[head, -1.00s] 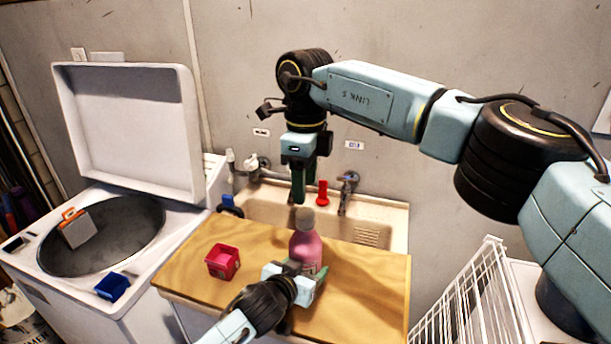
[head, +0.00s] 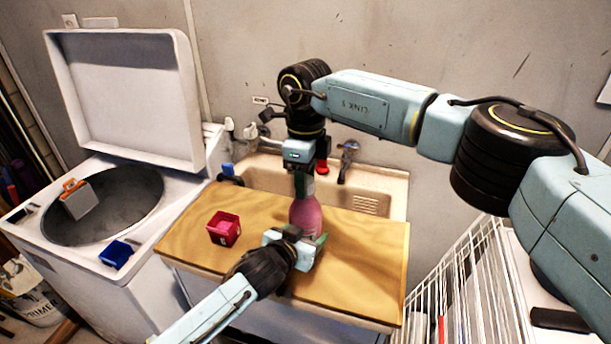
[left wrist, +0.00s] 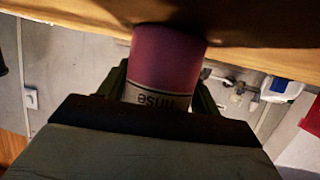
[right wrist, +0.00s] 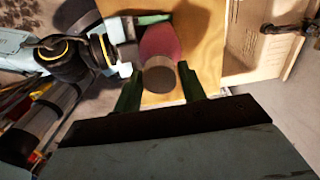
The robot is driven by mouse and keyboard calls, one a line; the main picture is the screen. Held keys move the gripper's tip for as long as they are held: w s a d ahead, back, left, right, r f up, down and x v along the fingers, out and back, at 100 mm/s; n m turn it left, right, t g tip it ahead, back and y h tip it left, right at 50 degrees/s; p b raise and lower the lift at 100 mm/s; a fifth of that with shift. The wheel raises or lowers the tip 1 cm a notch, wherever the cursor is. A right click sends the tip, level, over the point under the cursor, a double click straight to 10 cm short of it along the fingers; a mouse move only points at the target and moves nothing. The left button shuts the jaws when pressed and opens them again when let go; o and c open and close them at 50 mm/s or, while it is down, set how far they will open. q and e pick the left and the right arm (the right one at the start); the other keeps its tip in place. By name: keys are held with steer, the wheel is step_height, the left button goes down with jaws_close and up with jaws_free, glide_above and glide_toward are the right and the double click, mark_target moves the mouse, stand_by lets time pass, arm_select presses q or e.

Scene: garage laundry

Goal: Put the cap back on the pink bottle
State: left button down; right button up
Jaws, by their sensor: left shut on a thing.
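The pink bottle (head: 306,217) stands upright on the wooden board. My left gripper (head: 297,246) is shut around its lower body; in the left wrist view the bottle (left wrist: 165,60) sits between the fingers, with printed lettering on its label. My right gripper (head: 303,187) points down from above at the bottle's top. In the right wrist view a grey-brown round cap (right wrist: 159,80) shows at the bottle's top between the two fingers. I cannot tell whether the fingers touch the cap, or whether it is seated. In the head view the fingers hide the cap.
A red open box (head: 223,229) stands on the board (head: 365,255) left of the bottle. The sink (head: 265,177) with taps is behind. An open washer (head: 190,205) is at left, with a blue box (head: 117,254) on its edge. A white wire rack (head: 465,290) is at right.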

steer(key=c, duration=0.7)
steer(key=shift+m, duration=0.9)
steer(key=o, duration=1.2)
step_height(320, 180, up, 12)
steer(key=shift+r, duration=0.1)
arm_select(q)
steer(key=shift+c, duration=1.2)
jaws_free()
